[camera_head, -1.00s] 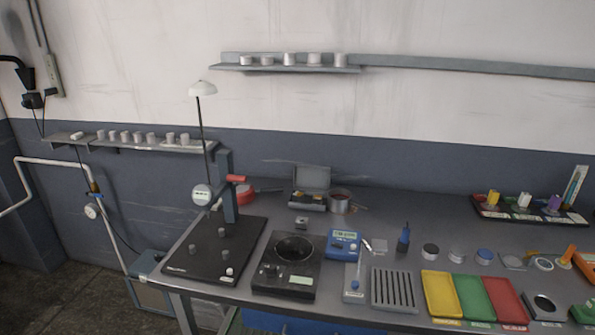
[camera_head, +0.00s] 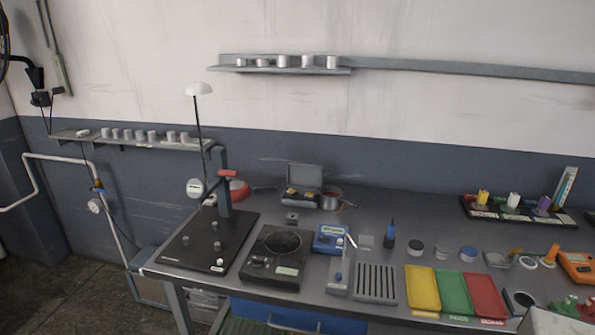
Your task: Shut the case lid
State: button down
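A small grey case (camera_head: 302,199) stands at the back of the bench, against the wall side. Its lid (camera_head: 304,175) is up, standing about upright at the rear of the case. Small yellowish and dark contents show inside the case, too small to make out. My gripper is not in view, so I cannot see its place or whether it holds anything.
A metal pot (camera_head: 332,201) stands close to the right of the case. A red pan (camera_head: 238,189) and a dark stand (camera_head: 224,190) are to its left. A small metal block (camera_head: 292,218) and a black hotplate (camera_head: 275,258) lie in front.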

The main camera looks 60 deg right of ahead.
aim_at(299, 175)
jog(key=u, duration=0.15)
jog(key=k, duration=1.1)
jog(key=z, duration=0.75)
jog(key=i, duration=1.05)
jog(key=u, duration=0.15)
